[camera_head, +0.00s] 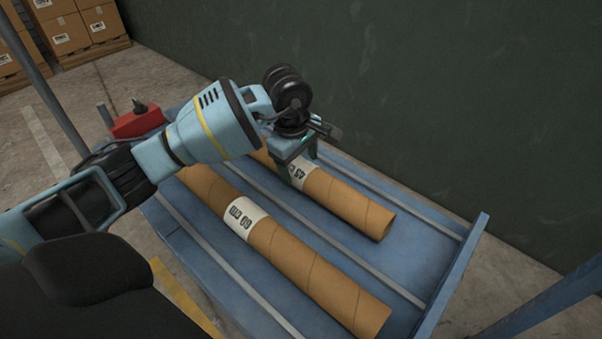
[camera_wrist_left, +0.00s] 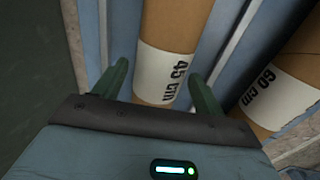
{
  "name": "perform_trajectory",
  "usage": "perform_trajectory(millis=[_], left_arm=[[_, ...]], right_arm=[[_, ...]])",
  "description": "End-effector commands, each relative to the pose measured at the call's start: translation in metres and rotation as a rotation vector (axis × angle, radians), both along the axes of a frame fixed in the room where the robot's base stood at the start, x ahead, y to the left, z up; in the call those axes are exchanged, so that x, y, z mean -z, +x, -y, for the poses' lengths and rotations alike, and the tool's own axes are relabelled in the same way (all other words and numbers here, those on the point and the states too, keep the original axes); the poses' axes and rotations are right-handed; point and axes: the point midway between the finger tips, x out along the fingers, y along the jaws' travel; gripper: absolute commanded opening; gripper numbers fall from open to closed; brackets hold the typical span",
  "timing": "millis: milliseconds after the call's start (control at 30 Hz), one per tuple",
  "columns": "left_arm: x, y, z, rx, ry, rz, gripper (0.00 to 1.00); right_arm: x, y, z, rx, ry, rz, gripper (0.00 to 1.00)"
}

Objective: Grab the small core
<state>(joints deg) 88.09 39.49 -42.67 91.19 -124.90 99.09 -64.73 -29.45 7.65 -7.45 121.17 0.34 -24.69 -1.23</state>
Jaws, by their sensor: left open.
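The small core (camera_head: 350,205) is a brown cardboard tube lying on the blue cart, nearer the wall. Its white label reads 45 cm in the left wrist view (camera_wrist_left: 176,25). The longer core (camera_head: 310,268), labelled 60 cm, lies roughly parallel on the near side and shows at the right of the left wrist view (camera_wrist_left: 300,60). My left gripper (camera_head: 297,163) is open over the small core's label. In the left wrist view its fingers (camera_wrist_left: 158,76) stand on either side of the tube; contact is not clear. My right gripper is not in view.
The blue cart bed (camera_head: 425,258) has raised strips between the cores and a raised rim on the right. A dark green wall (camera_head: 440,90) stands close behind it. A red object (camera_head: 138,122) sits at its far left. Stacked cartons (camera_head: 70,30) stand farther back.

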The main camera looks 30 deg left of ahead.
Motion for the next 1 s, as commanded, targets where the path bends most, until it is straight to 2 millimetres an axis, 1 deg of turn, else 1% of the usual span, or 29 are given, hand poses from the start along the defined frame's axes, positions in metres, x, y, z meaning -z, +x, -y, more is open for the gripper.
perform_trajectory(millis=[33,100,200,433,467,800,833,1000], left_arm=[[0.012,0.000,0.000,0.000,-0.001,-0.005,0.71],[0.022,0.001,0.000,-0.001,-0.001,-0.005,0.71],[0.031,0.003,0.000,-0.001,-0.001,-0.003,0.71],[0.031,0.004,0.000,-0.001,0.000,0.000,0.71],[0.031,0.004,0.000,-0.001,0.000,0.000,0.68],[0.031,0.004,0.000,-0.001,0.000,-0.001,0.24],[0.030,0.004,0.000,-0.001,0.000,0.002,0.22],[0.030,0.004,0.000,-0.001,0.000,0.001,0.22]], right_arm=[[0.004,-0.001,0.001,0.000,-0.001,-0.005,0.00],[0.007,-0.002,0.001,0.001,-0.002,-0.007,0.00],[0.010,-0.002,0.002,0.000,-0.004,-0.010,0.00],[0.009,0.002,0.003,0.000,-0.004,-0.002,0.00],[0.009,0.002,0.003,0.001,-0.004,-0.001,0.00],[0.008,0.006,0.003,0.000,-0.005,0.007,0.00],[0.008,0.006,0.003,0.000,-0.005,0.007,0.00],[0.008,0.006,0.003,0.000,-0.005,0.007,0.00]])
